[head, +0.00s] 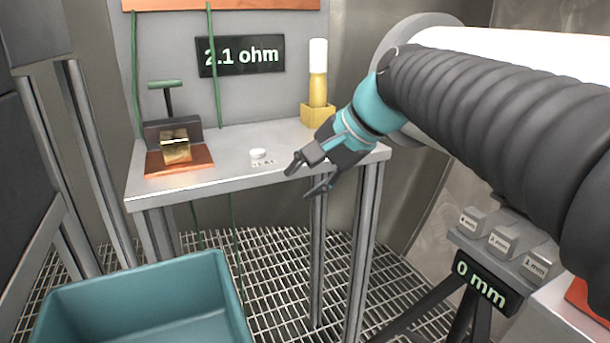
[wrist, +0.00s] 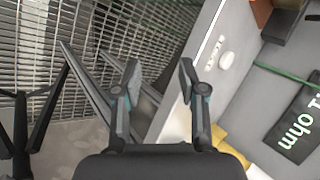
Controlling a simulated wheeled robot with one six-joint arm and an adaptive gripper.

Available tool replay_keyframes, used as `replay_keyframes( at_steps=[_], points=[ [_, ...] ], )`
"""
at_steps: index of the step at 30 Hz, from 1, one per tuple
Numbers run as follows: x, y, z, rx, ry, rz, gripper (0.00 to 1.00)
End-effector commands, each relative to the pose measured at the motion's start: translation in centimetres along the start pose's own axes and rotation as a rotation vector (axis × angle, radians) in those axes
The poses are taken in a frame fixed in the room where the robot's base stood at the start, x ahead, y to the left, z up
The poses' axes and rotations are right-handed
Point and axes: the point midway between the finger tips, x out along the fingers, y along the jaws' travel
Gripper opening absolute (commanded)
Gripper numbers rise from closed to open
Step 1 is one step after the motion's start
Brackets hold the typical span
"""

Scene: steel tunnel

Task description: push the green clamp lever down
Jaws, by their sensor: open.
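The green clamp lever (head: 165,84) is a T-shaped handle on a dark post, standing upright at the left of the steel table (head: 225,150) in the head view. Below it is a dark clamp block (head: 172,130) with a brass-coloured piece (head: 175,147) on a copper-brown base (head: 180,163). My gripper (head: 307,178) is open and empty at the table's front right edge, well to the right of the lever. The wrist view shows both fingers (wrist: 160,82) apart with nothing between them. The lever is not visible there.
A white button (head: 258,154) sits mid-table. A yellow cylinder (head: 318,88) with a white top stands in a yellow holder at the back right. A "2.1 ohm" display (head: 241,56) is on the back panel. Green cables hang beside the lever. A teal bin (head: 140,305) stands in front.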

Motion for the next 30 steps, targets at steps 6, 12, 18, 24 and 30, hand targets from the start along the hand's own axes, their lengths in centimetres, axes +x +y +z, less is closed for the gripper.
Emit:
replay_keyframes(
  at_steps=[6,12,18,24,30],
  points=[
    [0.0,0.0,0.0,0.001,0.0,0.0,0.24],
    [0.0,-0.9,-0.1,-0.036,0.008,0.008,0.0],
    [0.2,-6.9,-0.8,-0.285,0.083,0.06,0.0],
    [0.5,-17.2,-0.2,-0.66,0.233,0.1,0.0],
    [-0.1,-27.4,3.0,-0.98,0.419,0.096,0.0]
  ],
)
